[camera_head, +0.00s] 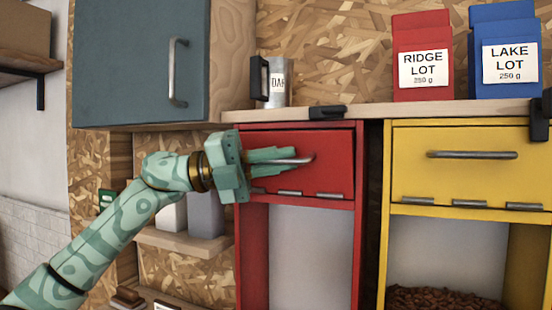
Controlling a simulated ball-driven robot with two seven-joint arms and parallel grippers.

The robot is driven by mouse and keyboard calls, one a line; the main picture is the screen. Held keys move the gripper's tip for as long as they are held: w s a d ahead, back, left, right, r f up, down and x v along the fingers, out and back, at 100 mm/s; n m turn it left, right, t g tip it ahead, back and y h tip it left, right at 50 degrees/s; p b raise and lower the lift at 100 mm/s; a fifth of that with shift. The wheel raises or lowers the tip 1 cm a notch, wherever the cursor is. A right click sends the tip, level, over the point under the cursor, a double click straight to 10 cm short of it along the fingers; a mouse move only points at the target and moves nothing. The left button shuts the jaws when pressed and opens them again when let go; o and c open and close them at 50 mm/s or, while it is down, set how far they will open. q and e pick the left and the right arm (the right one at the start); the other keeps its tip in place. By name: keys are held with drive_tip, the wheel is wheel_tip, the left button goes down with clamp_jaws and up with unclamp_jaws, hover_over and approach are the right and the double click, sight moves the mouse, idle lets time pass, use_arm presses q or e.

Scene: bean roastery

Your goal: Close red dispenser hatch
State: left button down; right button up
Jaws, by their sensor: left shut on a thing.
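The red dispenser (362,235) stands in the middle, under a wooden shelf. Its red hatch (335,165) is upright in the upper part of the front, with hinges along its lower edge. It lies flush or nearly flush; I cannot tell whether a small gap is left at the top. My left gripper (285,162) comes in from the left and is shut on the hatch's metal bar handle (306,160). The fingers hide the left part of the handle and some of the hatch. My right gripper is not in view.
A yellow dispenser (470,180) with its hatch upright stands to the right, beans (440,298) below. The shelf (365,111) above holds a mug (279,82), a red bag (422,50) and a blue bag (507,50). A blue-grey cabinet door (135,65) is at upper left.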

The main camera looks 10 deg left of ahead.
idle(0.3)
use_arm(q)
drive_tip(key=c, duration=1.5)
unclamp_jaws()
drive_tip(key=shift+d, duration=0.1)
drive_tip(key=a+f+b, duration=0.2)
drive_tip(key=a+b, duration=0.3)
drive_tip(key=a, duration=1.1)
drive_tip(key=shift+s+f, duration=0.25)
drive_tip(key=shift+s, duration=0.1)
drive_tip(key=shift+a, duration=0.1)
